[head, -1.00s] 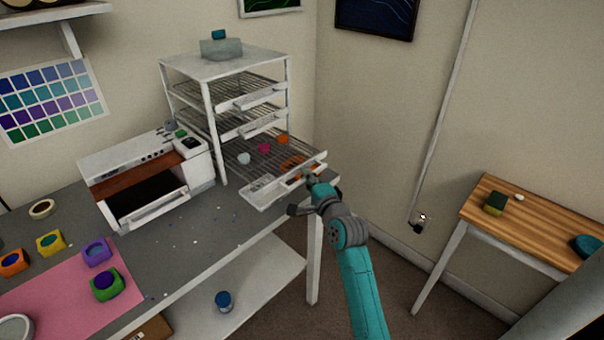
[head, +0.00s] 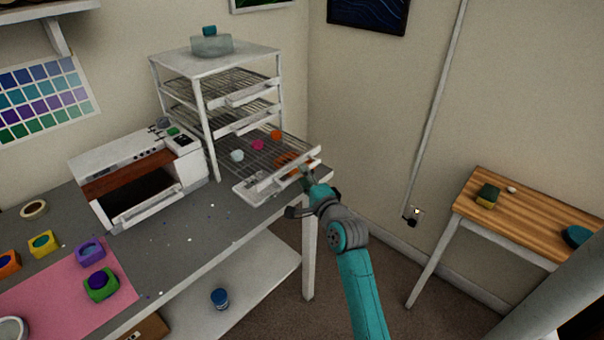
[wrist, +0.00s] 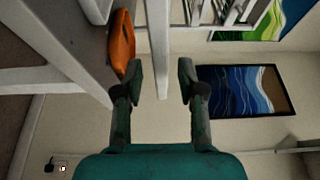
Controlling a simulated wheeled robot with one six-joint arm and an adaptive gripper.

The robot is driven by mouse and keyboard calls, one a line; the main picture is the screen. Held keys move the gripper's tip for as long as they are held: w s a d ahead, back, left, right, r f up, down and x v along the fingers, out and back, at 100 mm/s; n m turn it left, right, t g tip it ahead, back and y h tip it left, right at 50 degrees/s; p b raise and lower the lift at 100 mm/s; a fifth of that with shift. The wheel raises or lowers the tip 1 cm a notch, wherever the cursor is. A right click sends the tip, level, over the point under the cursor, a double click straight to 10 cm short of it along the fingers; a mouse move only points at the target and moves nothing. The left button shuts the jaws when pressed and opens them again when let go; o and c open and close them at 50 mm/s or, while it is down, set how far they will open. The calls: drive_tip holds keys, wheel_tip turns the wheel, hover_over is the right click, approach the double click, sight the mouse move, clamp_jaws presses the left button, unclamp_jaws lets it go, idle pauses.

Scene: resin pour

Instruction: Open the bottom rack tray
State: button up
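The bottom rack tray (head: 262,153) is a wire shelf with a white front, pulled well out from the white rack (head: 205,105). Small white, pink and orange pieces lie on it. My gripper (head: 298,190) is at the tray's front right end. In the wrist view, my gripper (wrist: 160,80) is open, with a white bar (wrist: 158,45) running between its fingers and a gap on both sides. The bar appears to be part of the tray front. An orange piece (wrist: 121,42) lies close to the left finger in that view.
The two upper trays sit inside the rack. A white machine (head: 140,175) with an open front stands left of the rack on the grey bench (head: 185,235). A wooden side table (head: 535,218) stands at the right, with open floor between.

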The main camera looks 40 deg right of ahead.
drive_tip(key=v, duration=0.9)
drive_tip(key=shift+s, duration=0.35)
drive_tip(key=shift+a, duration=0.15)
drive_tip(key=s+a+f+n+g+y, duration=0.1)
drive_tip(key=s+a+f+n, duration=0.3)
drive_tip(key=s+a+f, duration=0.3)
drive_tip(key=s+a+f+n+y, duration=0.1)
drive_tip(key=s+a+f+n, duration=0.35)
drive_tip(key=s+a, duration=0.4)
drive_tip(key=s+a+r+n+y, duration=0.1)
drive_tip(key=s+a+n+y, duration=0.1)
drive_tip(key=s+a+n, duration=0.3)
drive_tip(key=s+a+r+n+g+y, duration=0.1)
drive_tip(key=s+a+n, duration=0.5)
drive_tip(key=s, duration=0.8)
drive_tip(key=n+y, duration=0.1)
drive_tip(key=n, duration=0.1)
drive_tip(key=shift+r+n, duration=0.2)
drive_tip(key=shift+n, duration=0.15)
